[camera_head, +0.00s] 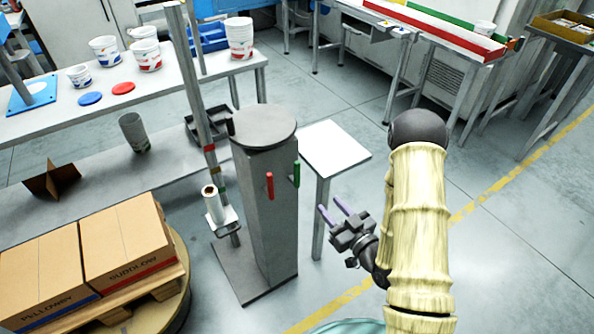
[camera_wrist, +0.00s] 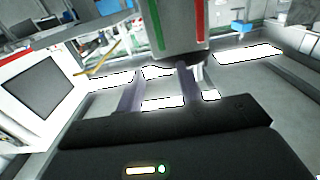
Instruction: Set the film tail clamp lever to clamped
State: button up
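A grey pedestal (camera_head: 262,210) with a round top plate stands at the centre of the head view. A red upright bar (camera_head: 270,186) and a green upright bar (camera_head: 296,174) sit on its sides; I cannot tell which, if either, is the clamp lever or how it is set. The wrist view shows the pedestal (camera_wrist: 180,35) with a green stripe (camera_wrist: 155,25) and a red stripe (camera_wrist: 205,18). My gripper (camera_head: 335,210) is right of the pedestal, apart from it, its purple fingers parted and empty. The fingers (camera_wrist: 160,90) also show parted in the wrist view.
A mast (camera_head: 200,90) with a white film roll (camera_head: 213,204) stands just left of the pedestal. Cartons (camera_head: 130,235) on a pallet are at lower left. A white-topped table (camera_head: 335,148) stands behind my gripper.

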jog(key=b, duration=0.9)
send_near(299, 170)
jog(key=shift+s+d+f, duration=0.3)
jog(key=shift+s+d, duration=0.2)
jog(key=shift+s, duration=0.1)
jog(key=b, duration=0.4)
jog(key=shift+w+a+r, duration=0.1)
jog(key=shift+w+a, duration=0.15)
jog(key=shift+a, duration=0.05)
jog(key=p+x, duration=0.1)
jog(key=x, duration=1)
jog(key=shift+w+a+r, duration=0.15)
jog(key=shift+w+a, duration=0.05)
jog(key=shift+w, duration=0.1)
grip_shut()
